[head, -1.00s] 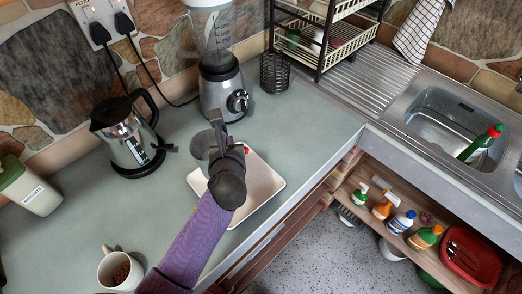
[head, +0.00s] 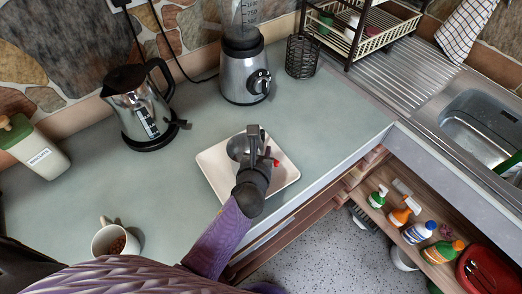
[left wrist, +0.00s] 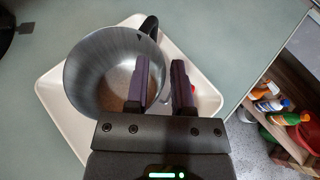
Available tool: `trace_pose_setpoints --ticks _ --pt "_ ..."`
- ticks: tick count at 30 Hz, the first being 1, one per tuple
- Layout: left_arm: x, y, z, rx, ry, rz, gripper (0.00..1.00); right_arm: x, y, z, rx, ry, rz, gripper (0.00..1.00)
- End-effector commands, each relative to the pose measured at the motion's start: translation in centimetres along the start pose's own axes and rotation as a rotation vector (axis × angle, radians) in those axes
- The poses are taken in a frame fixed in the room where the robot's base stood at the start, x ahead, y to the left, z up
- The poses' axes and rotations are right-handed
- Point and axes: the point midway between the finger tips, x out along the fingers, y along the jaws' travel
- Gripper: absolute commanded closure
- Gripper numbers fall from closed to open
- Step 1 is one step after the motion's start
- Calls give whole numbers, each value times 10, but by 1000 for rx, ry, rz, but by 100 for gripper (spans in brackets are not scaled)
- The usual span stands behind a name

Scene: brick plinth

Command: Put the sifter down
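The sifter is a grey metal cup (head: 237,148) with a black handle and a red part. It also shows in the left wrist view (left wrist: 92,70), its open mouth facing the camera. It appears to rest in the white tray (head: 214,172) on the counter, though its base is hidden. My left gripper (head: 254,142) is over the tray at the sifter's handle side. In the left wrist view its fingers (left wrist: 163,85) stand apart with a clear gap, one overlapping the cup's rim, the red part just right of the other. My right gripper is not in view.
A kettle (head: 140,105), a blender (head: 243,75) and a black mesh holder (head: 301,56) stand behind. A mug (head: 112,240) and a canister (head: 40,150) are at left. The sink (head: 480,120) is at right. Counter around the tray is free.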

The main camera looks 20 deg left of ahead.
Motion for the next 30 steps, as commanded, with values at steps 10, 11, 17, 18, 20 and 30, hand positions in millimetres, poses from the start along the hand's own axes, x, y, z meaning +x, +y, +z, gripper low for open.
trace_pose_setpoints --ticks 10,11,17,18,20,30 --pt "-1 0 1 0 -2 0 56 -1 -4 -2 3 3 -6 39" --pt "-3 0 2 0 -2 0 56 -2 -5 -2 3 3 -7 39" --pt "-39 0 3 1 -1 0 56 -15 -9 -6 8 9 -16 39" --pt "-48 0 3 1 -1 0 56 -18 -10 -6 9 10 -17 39" --pt "-63 0 3 1 -1 -1 56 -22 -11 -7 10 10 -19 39" --pt "-119 0 1 0 -3 1 56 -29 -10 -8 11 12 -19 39"
